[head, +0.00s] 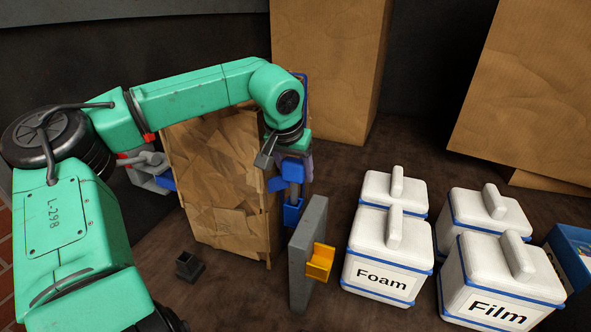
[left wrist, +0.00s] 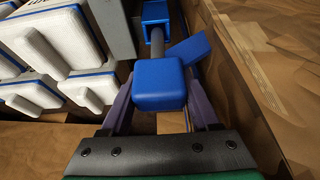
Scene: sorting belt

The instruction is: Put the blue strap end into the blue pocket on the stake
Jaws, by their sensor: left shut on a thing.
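The blue strap end (head: 293,169) is a blue block with a dark stem below it. My left gripper (head: 289,163) is shut on it; in the left wrist view the blue block (left wrist: 158,88) sits between the purple fingers (left wrist: 158,112). The blue pocket (head: 292,214) is on the grey stake (head: 308,250), just below the strap end. In the left wrist view the stem runs toward the blue pocket (left wrist: 155,12); I cannot tell whether its tip is inside. A second blue piece (left wrist: 190,48) juts out beside the stem. My right gripper is not in view.
A yellow pocket (head: 320,262) is on the stake's right side. A large crumpled brown bale (head: 222,185) stands close left of the gripper. White lidded boxes (head: 390,245) marked Foam and Film stand to the right. A small dark cup (head: 188,267) is on the floor at front.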

